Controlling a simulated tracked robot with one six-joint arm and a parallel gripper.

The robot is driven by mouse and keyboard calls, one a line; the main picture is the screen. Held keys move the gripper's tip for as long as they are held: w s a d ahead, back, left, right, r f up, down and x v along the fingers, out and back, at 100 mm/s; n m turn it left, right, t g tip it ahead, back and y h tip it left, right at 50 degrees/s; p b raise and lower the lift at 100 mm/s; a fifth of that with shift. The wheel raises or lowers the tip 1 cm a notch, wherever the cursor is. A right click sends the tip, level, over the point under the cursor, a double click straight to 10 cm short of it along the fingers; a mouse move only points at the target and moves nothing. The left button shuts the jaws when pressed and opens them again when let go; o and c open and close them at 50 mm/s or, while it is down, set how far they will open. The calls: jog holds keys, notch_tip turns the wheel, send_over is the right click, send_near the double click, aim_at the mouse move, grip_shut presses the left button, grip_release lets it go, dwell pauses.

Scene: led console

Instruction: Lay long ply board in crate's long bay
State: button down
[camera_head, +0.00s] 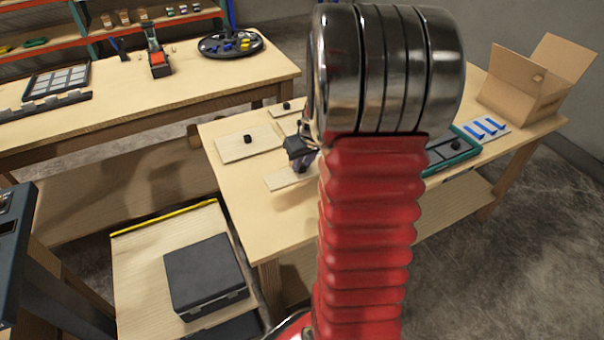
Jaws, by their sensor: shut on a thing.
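My gripper (301,168) is over the middle table, small in the picture, at the left of my arm. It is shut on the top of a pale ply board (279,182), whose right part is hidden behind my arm. I cannot tell whether this board is clear of the table. Another ply board (232,150) with a black knob lies to its left, and a smaller one (281,110) with a black knob lies behind. The green-rimmed crate (466,133) with dark bays is right of my arm; its left part is hidden. A black knob shows in it.
A white sheet with blue bars (498,124) and an open cardboard box (535,90) are right of the crate on the table (243,203). A dark case (205,270) sits on a lower surface at front left. Another bench (160,100) stands at back left.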

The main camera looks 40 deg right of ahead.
aim_at(303, 166)
jog(key=shift+r, duration=1.75)
